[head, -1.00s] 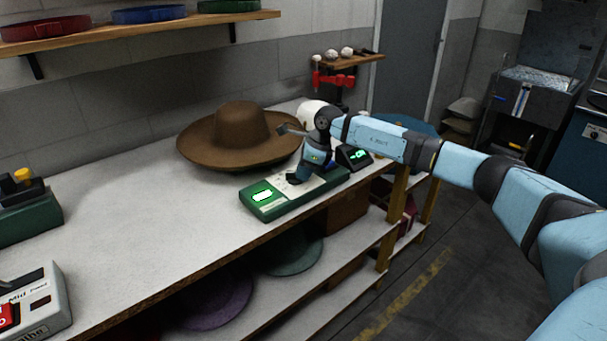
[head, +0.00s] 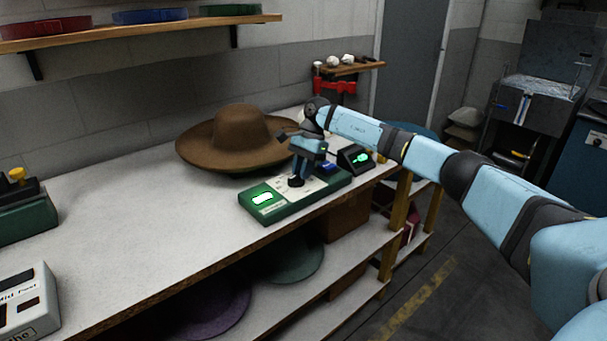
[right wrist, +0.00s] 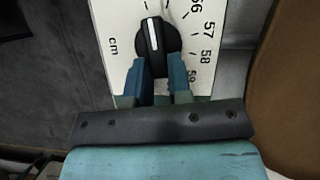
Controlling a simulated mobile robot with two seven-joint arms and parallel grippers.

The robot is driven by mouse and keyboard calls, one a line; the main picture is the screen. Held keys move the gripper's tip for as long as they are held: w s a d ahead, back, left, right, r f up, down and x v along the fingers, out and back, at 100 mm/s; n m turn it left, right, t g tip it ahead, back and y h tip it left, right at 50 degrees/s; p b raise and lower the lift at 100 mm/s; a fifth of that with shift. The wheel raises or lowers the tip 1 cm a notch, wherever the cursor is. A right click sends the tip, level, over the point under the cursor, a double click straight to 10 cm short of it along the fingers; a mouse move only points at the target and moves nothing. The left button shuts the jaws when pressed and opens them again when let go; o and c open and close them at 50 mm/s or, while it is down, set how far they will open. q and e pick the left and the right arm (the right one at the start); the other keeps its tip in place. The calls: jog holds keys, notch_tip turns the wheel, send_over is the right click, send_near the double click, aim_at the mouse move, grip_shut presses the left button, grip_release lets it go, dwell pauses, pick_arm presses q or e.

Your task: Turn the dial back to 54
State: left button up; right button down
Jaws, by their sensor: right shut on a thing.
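The green measuring device (head: 275,216) with a pale top plate and a lit display (head: 262,198) lies on the bench; the display's figures are too small to read. In the right wrist view, its black dial (right wrist: 154,38) has a white pointer line aimed nearly straight up. Printed marks 56, 57, 58 and 59 curve down its right side; "cm" stands at left. My right gripper (head: 296,181) points down at the plate. In the wrist view, its blue fingers (right wrist: 160,66) are shut on the dial's near end, one on each side. My left gripper is out of view.
A brown wide-brimmed hat (head: 240,137) sits just behind the device. A small black unit with a green display (head: 354,158) stands to its right. A white box (head: 28,312) is at the bench's lower left. The bench (head: 130,235) between is clear.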

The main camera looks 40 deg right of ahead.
jog(key=shift+w+n, duration=0.1)
jog(key=shift+n, duration=0.4)
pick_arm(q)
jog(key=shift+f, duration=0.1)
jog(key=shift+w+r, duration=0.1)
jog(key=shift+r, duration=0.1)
pick_arm(e)
jog(key=shift+n+g, duration=0.3)
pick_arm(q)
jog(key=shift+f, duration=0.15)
pick_arm(e)
jog(key=c, duration=1)
grip_release()
jog(key=shift+c, duration=0.2)
pick_arm(q)
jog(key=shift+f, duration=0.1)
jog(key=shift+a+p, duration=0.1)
jog(key=shift+p, duration=0.3)
pick_arm(e)
jog(key=v, duration=1.3)
jog(key=shift+r, duration=0.45)
